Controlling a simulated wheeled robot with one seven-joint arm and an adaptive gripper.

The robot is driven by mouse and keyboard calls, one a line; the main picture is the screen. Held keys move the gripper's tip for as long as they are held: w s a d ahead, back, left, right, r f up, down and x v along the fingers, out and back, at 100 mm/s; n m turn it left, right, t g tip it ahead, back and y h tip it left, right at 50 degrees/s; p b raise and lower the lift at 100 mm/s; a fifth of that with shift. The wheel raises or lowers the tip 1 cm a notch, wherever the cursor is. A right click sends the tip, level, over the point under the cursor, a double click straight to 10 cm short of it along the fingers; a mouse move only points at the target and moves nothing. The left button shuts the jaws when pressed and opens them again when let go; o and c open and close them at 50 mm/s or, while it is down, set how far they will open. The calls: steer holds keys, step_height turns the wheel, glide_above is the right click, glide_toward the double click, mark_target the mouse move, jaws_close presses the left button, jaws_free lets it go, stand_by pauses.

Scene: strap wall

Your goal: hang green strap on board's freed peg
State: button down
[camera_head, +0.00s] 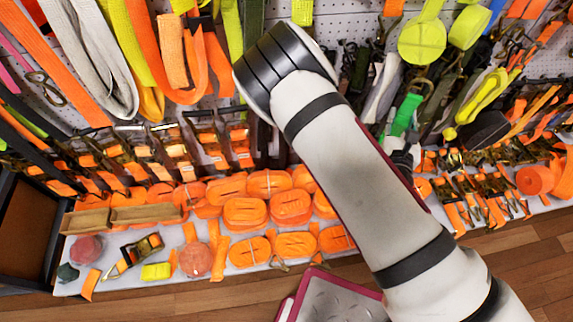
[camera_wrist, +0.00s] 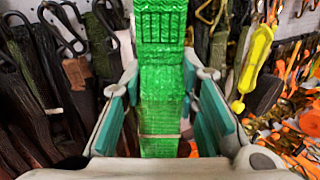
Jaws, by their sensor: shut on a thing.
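The green strap (camera_wrist: 160,75) runs upright through the middle of the wrist view, a bright woven band. My gripper (camera_wrist: 168,82) is shut on it, with a teal finger pad on each side. In the head view a green strap piece (camera_head: 406,115) shows just right of my arm; my gripper there is mostly hidden behind the arm. The white perforated board (camera_head: 352,18) is behind, largely covered by hanging straps. I cannot make out the freed peg in either view.
Dark straps on hooks (camera_wrist: 65,35) hang at the left of the wrist view. A yellow strap (camera_wrist: 255,58) hangs close at the right. In the head view, orange strap rolls (camera_head: 245,212) and several buckles crowd the shelf below. The wooden floor (camera_head: 200,304) in front is clear.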

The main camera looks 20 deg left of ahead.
steer(key=w+a+f+y+b, duration=0.1)
steer(key=w+a+f+b, duration=0.1)
steer(key=a+f+b, duration=0.7)
steer(key=g+y+b, duration=0.1)
steer(key=y+b, duration=0.2)
steer(key=b, duration=1.4)
glide_toward(266, 138)
step_height(266, 138, up, 2)
steer(key=s+d, duration=0.3)
steer(key=shift+n, duration=0.4)
steer(key=shift+s+a+f+b+x, duration=0.1)
steer(key=shift+a+b+x, duration=0.3)
steer(key=shift+x, duration=1.05)
steer(key=shift+s+a+f+b+x, duration=0.15)
steer(key=shift+b+x, duration=0.3)
steer(key=shift+x, duration=1)
steer(key=shift+s+a+f+b+x, duration=0.1)
steer(key=shift+a+b+x, duration=0.3)
steer(key=shift+x, duration=1.05)
steer(key=shift+w+a+f+b, duration=0.25)
steer(key=shift+w+f+b, duration=0.25)
steer(key=shift+w+f, duration=0.05)
steer(key=c, duration=1.2)
jaws_free()
steer(key=shift+o, duration=0.2)
